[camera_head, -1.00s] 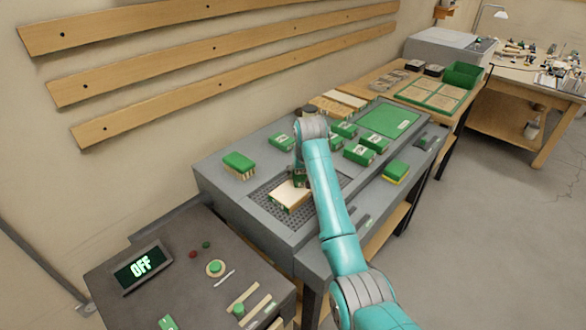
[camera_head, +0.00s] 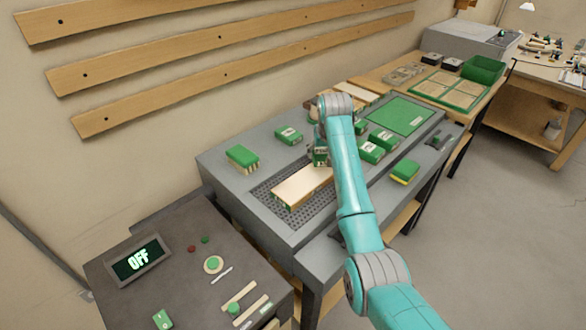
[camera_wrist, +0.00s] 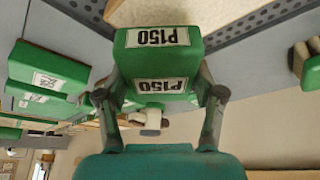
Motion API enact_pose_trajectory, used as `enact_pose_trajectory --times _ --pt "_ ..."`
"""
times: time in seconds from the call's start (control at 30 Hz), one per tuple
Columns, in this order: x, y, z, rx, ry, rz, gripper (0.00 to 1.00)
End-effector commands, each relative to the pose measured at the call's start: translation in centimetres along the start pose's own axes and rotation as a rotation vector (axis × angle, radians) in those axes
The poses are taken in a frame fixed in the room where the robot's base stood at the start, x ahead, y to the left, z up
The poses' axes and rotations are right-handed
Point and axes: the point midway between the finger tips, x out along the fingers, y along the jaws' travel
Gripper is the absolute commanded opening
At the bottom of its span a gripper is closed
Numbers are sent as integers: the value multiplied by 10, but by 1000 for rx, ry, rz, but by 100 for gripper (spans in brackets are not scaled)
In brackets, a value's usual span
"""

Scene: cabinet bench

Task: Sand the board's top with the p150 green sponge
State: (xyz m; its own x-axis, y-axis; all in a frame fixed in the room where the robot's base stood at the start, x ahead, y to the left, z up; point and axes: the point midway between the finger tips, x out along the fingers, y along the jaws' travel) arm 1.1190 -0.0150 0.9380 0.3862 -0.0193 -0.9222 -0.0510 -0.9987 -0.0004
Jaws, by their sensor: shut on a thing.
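The green sponge (camera_wrist: 158,40) carries white P150 labels in the wrist view. My gripper (camera_wrist: 161,95) is shut on it, with one finger at each side. The pale wooden board (camera_head: 303,186) lies flat on the dark perforated part (camera_head: 262,199) of the grey bench. In the head view my gripper (camera_head: 321,155) is at the board's far right end, partly hidden by my arm. The board also shows behind the sponge in the wrist view (camera_wrist: 208,12). I cannot tell whether the sponge touches the board's top.
Other green blocks stand around: a brush-like one (camera_head: 242,157), one behind (camera_head: 288,135), several at right (camera_head: 371,151), and a green-yellow one (camera_head: 405,171) near the front edge. A green mat (camera_head: 400,115) lies further right. A display (camera_head: 139,262) at front left reads OFF.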

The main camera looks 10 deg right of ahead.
Motion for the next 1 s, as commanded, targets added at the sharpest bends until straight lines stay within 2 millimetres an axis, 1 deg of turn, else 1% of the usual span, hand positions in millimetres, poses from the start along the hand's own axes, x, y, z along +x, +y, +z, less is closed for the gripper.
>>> enact_pose_trajectory --times 0.43,0.6,1.0 --pt "-33 0 -22 0 -3 0 35" --pt "-43 1 -27 0 -4 0 35" --pt "-45 1 -28 0 -4 0 35"
